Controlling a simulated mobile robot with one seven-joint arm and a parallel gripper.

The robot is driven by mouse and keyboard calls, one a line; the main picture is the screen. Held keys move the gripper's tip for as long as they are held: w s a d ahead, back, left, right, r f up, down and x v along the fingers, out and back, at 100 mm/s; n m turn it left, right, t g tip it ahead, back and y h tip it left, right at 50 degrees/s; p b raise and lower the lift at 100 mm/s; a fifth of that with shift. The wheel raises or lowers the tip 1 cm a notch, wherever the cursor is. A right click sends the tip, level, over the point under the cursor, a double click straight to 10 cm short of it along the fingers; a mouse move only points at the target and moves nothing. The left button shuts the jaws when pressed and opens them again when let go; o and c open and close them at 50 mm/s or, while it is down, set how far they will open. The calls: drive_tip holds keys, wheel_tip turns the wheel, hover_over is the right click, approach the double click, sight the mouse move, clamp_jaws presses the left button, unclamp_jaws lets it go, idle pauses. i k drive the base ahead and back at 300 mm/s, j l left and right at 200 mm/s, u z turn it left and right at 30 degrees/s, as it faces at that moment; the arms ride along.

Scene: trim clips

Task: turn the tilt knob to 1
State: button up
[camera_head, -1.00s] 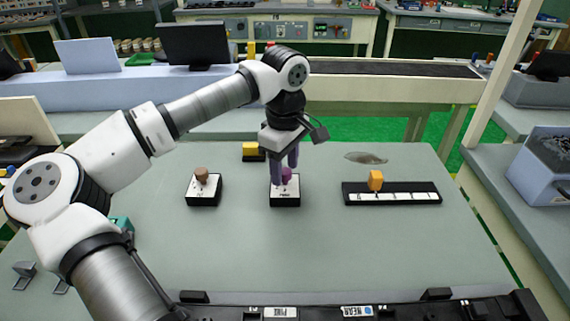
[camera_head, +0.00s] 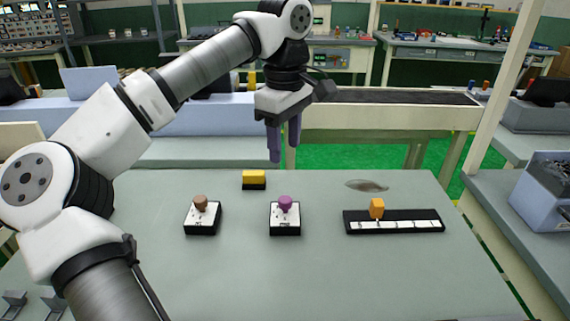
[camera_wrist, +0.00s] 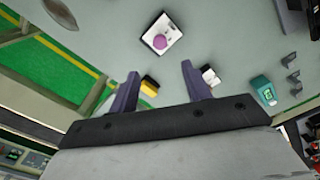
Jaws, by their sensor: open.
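A purple knob (camera_head: 285,203) stands on a black box with a white top (camera_head: 284,219) in the middle of the table. A brown knob (camera_head: 200,203) stands on a similar box (camera_head: 203,218) to its left. The print on both is too small to read, so I cannot tell which is the tilt knob or where either points. My gripper (camera_head: 284,150) is open and empty, well above the table and the purple knob. In the wrist view the purple knob (camera_wrist: 160,42) shows beyond the fingertips (camera_wrist: 160,70), clear of them; the brown knob's box (camera_wrist: 209,75) is partly hidden by a finger.
A slider with an orange handle (camera_head: 376,208) on a black and white strip (camera_head: 420,225) is at right. A yellow block (camera_head: 254,177) sits behind the knobs. A teal object (camera_wrist: 263,90) shows in the wrist view. The table's front middle (camera_head: 300,280) is clear.

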sight(201, 201)
drive_tip(key=k, duration=1)
